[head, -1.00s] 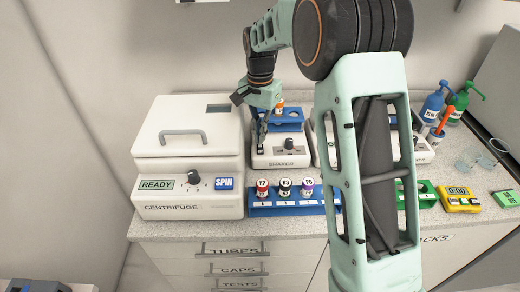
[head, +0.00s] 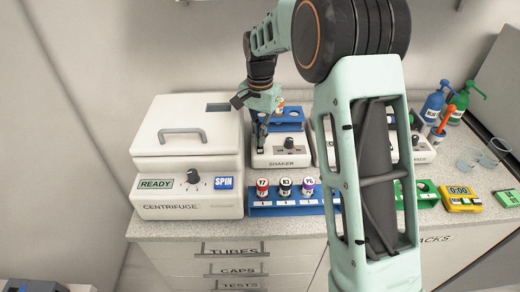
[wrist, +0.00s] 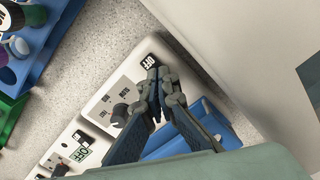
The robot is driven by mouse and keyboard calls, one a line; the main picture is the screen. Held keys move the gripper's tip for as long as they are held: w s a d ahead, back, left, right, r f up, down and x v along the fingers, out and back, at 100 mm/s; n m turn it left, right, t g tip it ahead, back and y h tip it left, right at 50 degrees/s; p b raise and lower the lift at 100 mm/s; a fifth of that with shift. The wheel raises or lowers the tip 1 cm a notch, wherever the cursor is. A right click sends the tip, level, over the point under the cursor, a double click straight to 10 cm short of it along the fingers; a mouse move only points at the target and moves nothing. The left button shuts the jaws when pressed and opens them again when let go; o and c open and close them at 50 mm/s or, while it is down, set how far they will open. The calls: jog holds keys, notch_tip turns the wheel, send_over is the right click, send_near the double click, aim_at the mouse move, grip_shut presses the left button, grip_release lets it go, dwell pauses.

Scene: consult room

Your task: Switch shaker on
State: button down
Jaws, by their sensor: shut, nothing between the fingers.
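The shaker (head: 280,160) is a small white box labelled SHAKER on the counter, right of the centrifuge. A dark knob (head: 288,143) is on its front panel and shows in the wrist view (wrist: 120,115). My gripper (head: 261,146) is shut and empty, pointing down over the left part of the shaker.
The centrifuge (head: 187,155) stands close on the left. A blue rack (head: 290,210) with capped tubes is in front of the shaker. My arm hides part of the equipment to the right. A yellow timer (head: 460,198) and bottles (head: 433,104) are at the right.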

jog(key=shift+f, duration=0.45)
jog(key=shift+r, duration=0.1)
notch_tip(320, 180, up, 7)
jog(key=p, duration=0.5)
dwell(0.5)
